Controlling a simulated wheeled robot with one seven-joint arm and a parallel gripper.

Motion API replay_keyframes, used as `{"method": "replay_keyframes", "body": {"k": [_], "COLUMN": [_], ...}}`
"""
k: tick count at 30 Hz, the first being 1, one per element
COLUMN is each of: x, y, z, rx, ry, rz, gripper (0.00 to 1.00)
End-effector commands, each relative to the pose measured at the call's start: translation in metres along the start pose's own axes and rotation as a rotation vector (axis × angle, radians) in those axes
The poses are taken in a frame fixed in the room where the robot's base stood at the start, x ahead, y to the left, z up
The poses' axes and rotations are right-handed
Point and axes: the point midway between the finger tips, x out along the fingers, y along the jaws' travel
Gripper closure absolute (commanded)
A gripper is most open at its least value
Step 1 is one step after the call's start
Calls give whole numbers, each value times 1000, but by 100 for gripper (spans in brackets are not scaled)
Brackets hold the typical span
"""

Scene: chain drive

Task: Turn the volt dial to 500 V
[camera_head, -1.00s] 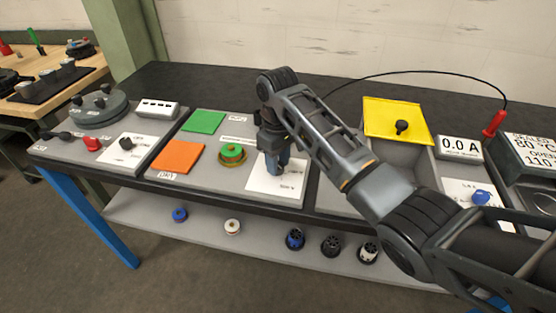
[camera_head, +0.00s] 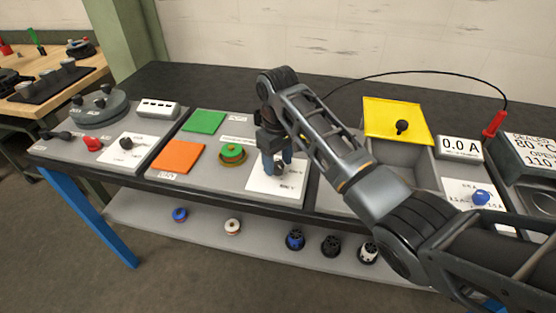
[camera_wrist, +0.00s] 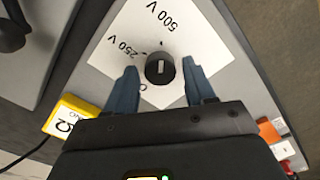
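The volt dial (camera_wrist: 160,70) is a round black knob with a short white line on top. It sits on a white plate (camera_wrist: 205,45) printed with "250 V" at the upper left and "500 V" at the top in the wrist view. The line runs almost straight up and down there; which mark it points to is hard to tell. My gripper (camera_wrist: 161,66) is open, with one blue finger on each side of the dial and a gap on both sides. In the head view my gripper (camera_head: 276,164) is low over the white plate (camera_head: 291,188).
Left of the plate are a green and brown round piece (camera_head: 232,154), an orange square (camera_head: 178,157) and a green square (camera_head: 205,122). A yellow panel (camera_head: 385,112) with a black knob stands to the right. A yellow meter (camera_wrist: 70,116) shows in the wrist view.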

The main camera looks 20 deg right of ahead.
Motion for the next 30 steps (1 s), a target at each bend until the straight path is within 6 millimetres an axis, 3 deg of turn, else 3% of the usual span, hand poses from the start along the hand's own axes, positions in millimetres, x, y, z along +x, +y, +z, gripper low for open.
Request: {"method": "replay_keyframes", "body": {"k": [11, 24, 30], "x": [-2, -66, -77], "y": [0, 0, 0], "z": [0, 0, 0], "rx": [-1, -1, 0], "ry": [-1, -1, -1], "rz": [0, 1, 0], "gripper": [37, 37, 37]}}
